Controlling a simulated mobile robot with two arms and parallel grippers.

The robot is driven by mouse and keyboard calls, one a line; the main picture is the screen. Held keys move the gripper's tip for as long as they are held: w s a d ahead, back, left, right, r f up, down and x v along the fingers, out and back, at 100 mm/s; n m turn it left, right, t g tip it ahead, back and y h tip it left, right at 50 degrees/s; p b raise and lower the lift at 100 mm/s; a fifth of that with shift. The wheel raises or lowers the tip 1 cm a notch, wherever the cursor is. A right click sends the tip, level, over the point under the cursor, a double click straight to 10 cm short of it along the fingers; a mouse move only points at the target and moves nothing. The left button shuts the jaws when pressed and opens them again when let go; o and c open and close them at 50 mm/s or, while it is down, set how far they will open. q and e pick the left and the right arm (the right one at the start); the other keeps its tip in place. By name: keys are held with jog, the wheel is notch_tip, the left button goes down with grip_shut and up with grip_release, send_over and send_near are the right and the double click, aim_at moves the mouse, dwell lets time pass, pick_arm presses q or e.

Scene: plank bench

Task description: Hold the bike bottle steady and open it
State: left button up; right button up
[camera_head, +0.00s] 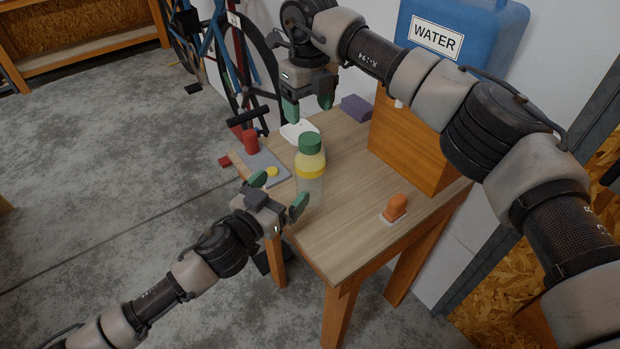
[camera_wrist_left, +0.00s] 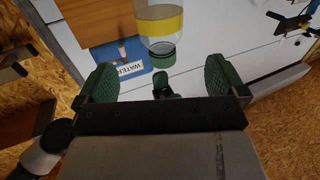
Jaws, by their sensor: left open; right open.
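The bike bottle (camera_head: 311,185) stands upright on the wooden bench, with a clear body, a yellow band and a green cap (camera_head: 310,142) on top. My left gripper (camera_head: 279,192) is open at the bench's left edge, beside the bottle and not touching it. In the left wrist view, the bottle (camera_wrist_left: 162,25) appears upside down beyond the gap between the open green fingers (camera_wrist_left: 158,68). My right gripper (camera_head: 308,107) is open and empty, pointing down above and behind the cap, apart from it.
A grey plate with a red cylinder (camera_head: 250,142) and a yellow disc lies left of the bottle. A white item (camera_head: 299,131) and a purple block (camera_head: 356,108) are behind. An orange object (camera_head: 396,207) stands at right. A blue WATER container (camera_head: 470,45) stands on an orange box (camera_head: 415,150).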

aim_at(301, 167)
jog(key=shift+d+r, duration=0.1)
jog(key=shift+d, duration=0.05)
pick_arm(q)
jog(key=x, duration=1)
jog(key=shift+w+d, duration=0.15)
jog(key=shift+w, duration=0.2)
pick_arm(e)
jog(key=shift+w, duration=0.1)
